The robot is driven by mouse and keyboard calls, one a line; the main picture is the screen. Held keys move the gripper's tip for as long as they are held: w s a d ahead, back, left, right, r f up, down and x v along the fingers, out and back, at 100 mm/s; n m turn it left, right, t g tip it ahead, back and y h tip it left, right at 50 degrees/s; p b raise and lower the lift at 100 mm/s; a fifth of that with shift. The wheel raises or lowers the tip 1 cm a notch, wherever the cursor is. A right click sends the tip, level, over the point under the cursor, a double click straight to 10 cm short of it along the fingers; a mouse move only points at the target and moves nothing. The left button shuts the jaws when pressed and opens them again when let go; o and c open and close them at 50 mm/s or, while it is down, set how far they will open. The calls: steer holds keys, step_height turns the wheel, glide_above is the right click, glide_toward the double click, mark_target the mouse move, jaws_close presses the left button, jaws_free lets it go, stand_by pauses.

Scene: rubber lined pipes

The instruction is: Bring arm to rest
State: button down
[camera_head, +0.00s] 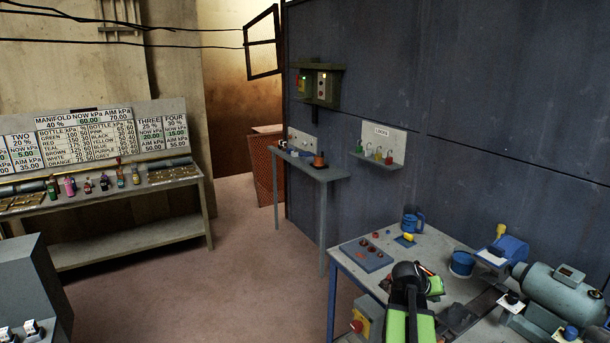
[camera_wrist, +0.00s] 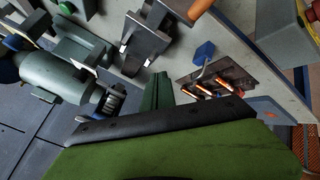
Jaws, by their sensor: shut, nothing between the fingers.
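My arm (camera_head: 408,290), black and bright green, rises from the bottom of the head view in front of the near workbench (camera_head: 455,250). In the wrist view my gripper (camera_wrist: 159,80) shows as dark green fingers close together, shut with nothing between them. It is over or near the bench, apart from the grey clamp-like fixture (camera_wrist: 148,38) and the dark plate with copper-coloured pieces (camera_wrist: 212,86). In the head view the fingertips are hard to make out against the arm.
Open floor (camera_head: 240,240) lies left of the bench.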

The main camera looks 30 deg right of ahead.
steer(key=w+a+f+n+t+y, duration=0.1)
steer(key=w+a+n, duration=0.1)
steer(key=w+a, duration=0.65)
steer(key=w+a+f+n+t+y, duration=0.1)
steer(key=w+a+f+y, duration=0.15)
steer(key=a, duration=1.15)
steer(key=w+a+n+t+y, duration=0.1)
steer(key=w+a+n, duration=0.1)
steer(key=w+a, duration=0.65)
steer(key=s+a+f+n+g+y, duration=0.1)
steer(key=s+a, duration=0.4)
steer(key=a, duration=0.7)
steer(key=s+a+f+n+g+y, duration=0.2)
steer(key=s+a, duration=0.3)
steer(key=a, duration=0.7)
steer(key=shift+f+g+y, duration=0.25)
steer(key=shift+g+y, duration=0.15)
steer(key=shift+y, duration=0.35)
steer(key=shift+d, duration=0.1)
